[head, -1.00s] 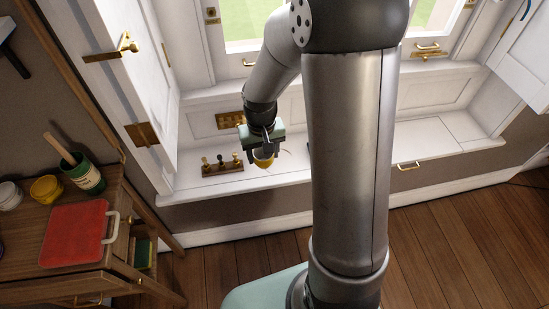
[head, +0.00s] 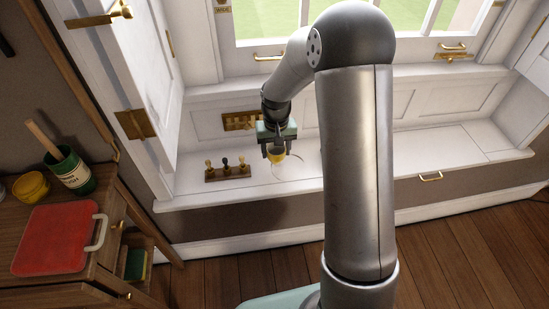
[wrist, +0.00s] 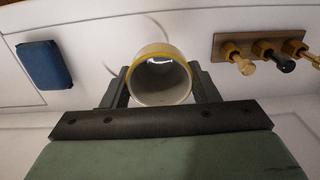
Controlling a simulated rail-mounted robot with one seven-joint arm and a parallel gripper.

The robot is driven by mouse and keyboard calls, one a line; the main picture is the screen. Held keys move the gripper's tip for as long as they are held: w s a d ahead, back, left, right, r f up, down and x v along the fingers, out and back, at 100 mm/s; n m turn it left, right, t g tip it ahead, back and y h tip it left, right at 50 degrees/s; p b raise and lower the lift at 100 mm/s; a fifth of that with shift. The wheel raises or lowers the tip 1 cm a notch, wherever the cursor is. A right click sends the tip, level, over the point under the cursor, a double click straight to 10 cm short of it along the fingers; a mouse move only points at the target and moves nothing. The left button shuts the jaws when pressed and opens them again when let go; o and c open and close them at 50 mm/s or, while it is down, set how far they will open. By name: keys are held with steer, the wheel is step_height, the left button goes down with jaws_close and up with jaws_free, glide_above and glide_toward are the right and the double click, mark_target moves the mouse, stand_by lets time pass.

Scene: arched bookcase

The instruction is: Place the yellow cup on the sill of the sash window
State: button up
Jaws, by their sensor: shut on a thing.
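A yellow cup (head: 276,155) is held between the fingers of my gripper (head: 276,150), over the white window sill (head: 390,150). In the wrist view the cup (wrist: 162,52) shows its yellow rim and pale inside, with my gripper's (wrist: 160,88) dark fingers on both sides. Whether the cup's base touches the sill cannot be told. The sash window (head: 270,24) stands behind the sill, with a brass handle at its bottom rail.
A wooden strip with brass pegs (head: 228,172) lies on the sill left of the cup. A blue block (wrist: 44,64) shows in the wrist view. A cabinet with a red board (head: 55,238), a yellow bowl (head: 31,186) and a green pot (head: 70,172) stands left.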

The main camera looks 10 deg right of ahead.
mark_target(274, 150)
steer(key=shift+w+f, duration=0.8)
steer(key=shift+f, duration=0.1)
steer(key=shift+w+f+b, duration=0.15)
steer(key=shift+f+b, duration=0.2)
steer(key=shift+f, duration=0.6)
steer(key=shift+w+f+b, duration=0.15)
steer(key=shift+f+b, duration=0.15)
steer(key=shift+f, duration=0.6)
steer(key=shift+f, duration=0.2)
steer(key=o, duration=1)
steer(key=shift+r, duration=0.15)
